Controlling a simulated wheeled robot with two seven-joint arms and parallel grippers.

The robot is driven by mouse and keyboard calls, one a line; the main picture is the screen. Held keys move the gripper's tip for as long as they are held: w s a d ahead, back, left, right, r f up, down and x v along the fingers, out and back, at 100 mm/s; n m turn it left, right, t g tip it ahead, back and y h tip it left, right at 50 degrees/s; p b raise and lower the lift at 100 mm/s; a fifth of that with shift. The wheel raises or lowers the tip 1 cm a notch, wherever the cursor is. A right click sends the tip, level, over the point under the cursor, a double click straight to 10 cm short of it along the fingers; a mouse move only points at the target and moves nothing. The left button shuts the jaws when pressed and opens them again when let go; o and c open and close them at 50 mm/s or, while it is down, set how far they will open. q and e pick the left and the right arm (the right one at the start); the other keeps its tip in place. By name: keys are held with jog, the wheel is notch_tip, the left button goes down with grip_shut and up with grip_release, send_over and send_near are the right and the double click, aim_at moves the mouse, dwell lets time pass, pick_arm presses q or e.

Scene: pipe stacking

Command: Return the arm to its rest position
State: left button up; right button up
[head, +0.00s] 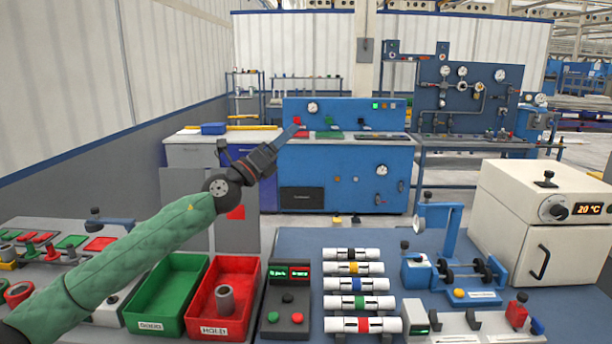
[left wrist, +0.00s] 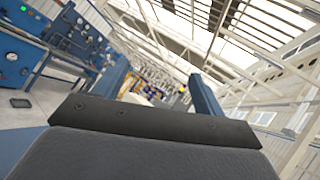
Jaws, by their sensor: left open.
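My left arm, in a green sleeve, reaches up from the lower left in the head view. Its gripper (head: 290,136) is raised above the bench, pointing up and to the right, open with nothing seen between the fingers. In the left wrist view the two blue fingers stand apart, with only the hall and its roof beyond. Several white pipes with coloured bands lie in a row on the bench, such as the red-banded pipe (head: 345,325). A grey pipe piece (head: 225,299) stands in the red HOLD bin (head: 252,268). My right gripper is not in view.
A green bin (head: 188,268) stands left of the red bin. A button box (head: 287,322) sits between the bins and pipes. A blue gauge fixture (head: 445,240) and a white oven (head: 535,230) stand at right. The air around my raised gripper looks clear.

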pick_arm(q)
jog(key=s+a+n+t+y, duration=0.1)
jog(key=a+n+t+y, duration=0.35)
jog(key=n+y, duration=0.55)
jog(key=s+a+n+t+y, duration=0.1)
jog(key=a+n+t+y, duration=0.35)
jog(key=n, duration=0.85)
jog(key=s+a+f+n+g+y, duration=0.1)
jog(key=s+f+n+g+y, duration=0.3)
jog(key=f, duration=0.6)
jog(key=s+a+f+n+g+y, duration=0.1)
jog(key=s+f+n+g+y, duration=0.1)
jog(key=f+n+g, duration=0.6)
jog(key=s+d+f+g+h, duration=0.1)
jog(key=s+f+g+h, duration=0.1)
jog(key=s+f, duration=0.85)
jog(key=s+d+f+g+h, duration=0.1)
jog(key=s+f, duration=0.6)
jog(key=f, duration=0.7)
jog(key=s+f+n+g, duration=0.1)
jog(key=s+f+g, duration=0.2)
jog(key=s+f, duration=0.7)
jog(key=s+f+n+g, duration=0.1)
jog(key=s+f+g, duration=0.3)
jog(key=s+f, duration=0.7)
jog(key=s, duration=0.6)
jog(key=shift+s+d+n+h, duration=0.25)
jog(key=shift+d+n+h, duration=0.05)
jog(key=shift+d+h, duration=0.05)
jog(key=shift+f, duration=0.1)
